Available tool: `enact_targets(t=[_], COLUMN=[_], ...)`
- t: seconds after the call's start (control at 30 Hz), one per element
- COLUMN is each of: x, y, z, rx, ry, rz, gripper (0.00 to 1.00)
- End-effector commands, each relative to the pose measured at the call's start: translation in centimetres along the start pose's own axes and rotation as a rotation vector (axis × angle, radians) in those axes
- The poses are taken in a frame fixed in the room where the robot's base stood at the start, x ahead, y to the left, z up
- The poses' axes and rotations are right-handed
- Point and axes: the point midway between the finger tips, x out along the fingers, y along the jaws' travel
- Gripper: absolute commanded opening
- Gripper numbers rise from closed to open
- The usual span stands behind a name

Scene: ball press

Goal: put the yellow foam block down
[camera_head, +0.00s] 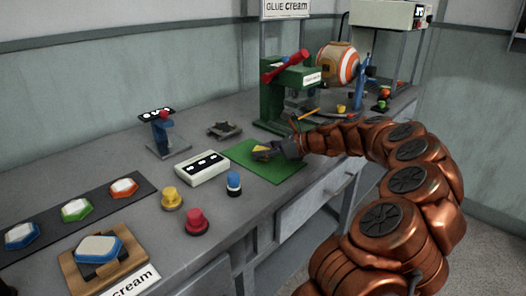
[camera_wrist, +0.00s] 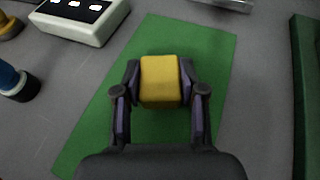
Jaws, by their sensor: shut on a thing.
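The yellow foam block (camera_wrist: 160,80) is between the two fingers of my gripper (camera_wrist: 160,84) in the wrist view, with a finger against each side.
A white box with dark panel (camera_head: 202,169) stands left of the mat. Blue (camera_head: 233,184), red (camera_head: 196,222) and yellow (camera_head: 171,199) knobs stand nearer the front. A green press (camera_head: 290,92) stands behind the mat. The mat around the block is clear.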

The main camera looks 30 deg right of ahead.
Motion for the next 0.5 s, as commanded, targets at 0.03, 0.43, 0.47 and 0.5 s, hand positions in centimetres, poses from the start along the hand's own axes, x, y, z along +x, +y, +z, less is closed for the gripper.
enact_targets(t=[0.03, 0.43, 0.47, 0.5], x=[0.02, 0.06, 0.06, 0.06], y=[0.01, 0.01, 0.01, 0.01], z=[-0.08, -0.16, -0.16, -0.16], rx=[0.001, 0.000, 0.000, 0.000], ry=[0.000, 0.000, 0.000, 0.000], rz=[0.000, 0.000, 0.000, 0.000], gripper=[0.22, 0.66, 0.66, 0.66])
